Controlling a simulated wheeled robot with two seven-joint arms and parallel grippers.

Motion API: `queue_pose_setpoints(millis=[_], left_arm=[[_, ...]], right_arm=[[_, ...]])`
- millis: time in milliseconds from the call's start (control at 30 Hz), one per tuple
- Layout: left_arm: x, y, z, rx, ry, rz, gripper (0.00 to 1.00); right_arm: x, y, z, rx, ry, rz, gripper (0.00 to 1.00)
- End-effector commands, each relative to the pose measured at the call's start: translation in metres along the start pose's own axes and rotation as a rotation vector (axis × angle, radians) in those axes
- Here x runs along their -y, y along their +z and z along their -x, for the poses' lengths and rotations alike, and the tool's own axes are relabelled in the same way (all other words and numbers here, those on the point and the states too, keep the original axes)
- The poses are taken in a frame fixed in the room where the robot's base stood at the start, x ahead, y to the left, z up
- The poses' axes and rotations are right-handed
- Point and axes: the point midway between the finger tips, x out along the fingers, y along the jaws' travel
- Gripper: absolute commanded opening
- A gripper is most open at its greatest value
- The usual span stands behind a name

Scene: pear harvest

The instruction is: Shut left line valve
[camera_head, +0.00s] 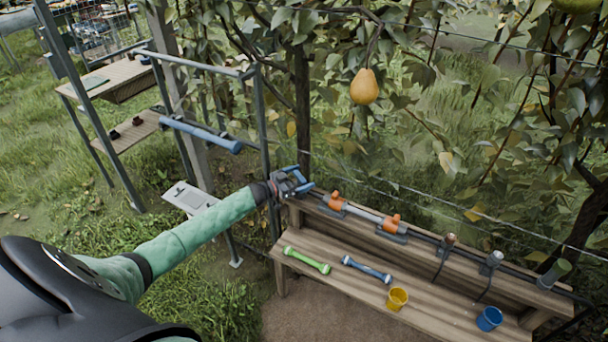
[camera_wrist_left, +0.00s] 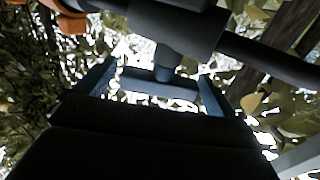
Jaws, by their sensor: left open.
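The left line valve (camera_head: 334,200) is an orange fitting with a handle at the left part of the dark pipe along the bench's upper plank. A second orange valve (camera_head: 391,223) sits further right on the same line. My left gripper (camera_head: 302,182) is open, just left of the left valve and apart from it. In the left wrist view the two blue fingers of my left gripper (camera_wrist_left: 155,78) are spread, with the dark pipe (camera_wrist_left: 265,60) and a fitting beyond them. An orange part (camera_wrist_left: 68,18) shows there at the top left. My right gripper is not in view.
The wooden bench (camera_head: 345,295) holds a green tool (camera_head: 306,260), a blue tool (camera_head: 367,270), a yellow cup (camera_head: 397,299) and a blue cup (camera_head: 489,319). A pear (camera_head: 364,87) hangs above. A metal frame (camera_head: 262,130) and post stand left of the bench.

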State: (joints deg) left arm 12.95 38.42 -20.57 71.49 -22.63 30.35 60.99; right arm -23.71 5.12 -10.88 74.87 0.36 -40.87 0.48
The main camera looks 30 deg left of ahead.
Motion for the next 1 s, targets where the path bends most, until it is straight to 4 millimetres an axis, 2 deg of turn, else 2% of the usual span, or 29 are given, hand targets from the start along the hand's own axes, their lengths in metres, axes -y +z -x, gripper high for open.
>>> queue_pose_setpoints(millis=[200, 500, 533, 700, 767, 1000], left_arm=[[0.000, -0.001, -0.015, 0.000, 0.000, 0.000, 0.95], [0.000, 0.000, -0.017, 0.000, 0.000, 0.000, 0.95], [0.000, 0.000, -0.017, 0.000, 0.000, 0.000, 0.93], [0.000, 0.000, -0.016, 0.000, 0.000, -0.001, 0.59], [0.000, 0.000, -0.016, 0.000, 0.000, -0.001, 0.50], [0.000, 0.000, -0.016, 0.000, 0.012, -0.001, 0.50]], right_arm=[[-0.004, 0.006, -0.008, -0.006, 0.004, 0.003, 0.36], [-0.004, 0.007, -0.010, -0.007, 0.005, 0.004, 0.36], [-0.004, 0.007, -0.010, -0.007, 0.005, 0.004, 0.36], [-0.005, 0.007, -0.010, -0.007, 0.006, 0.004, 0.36], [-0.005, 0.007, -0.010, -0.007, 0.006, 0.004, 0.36], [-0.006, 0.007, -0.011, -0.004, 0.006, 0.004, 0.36]])
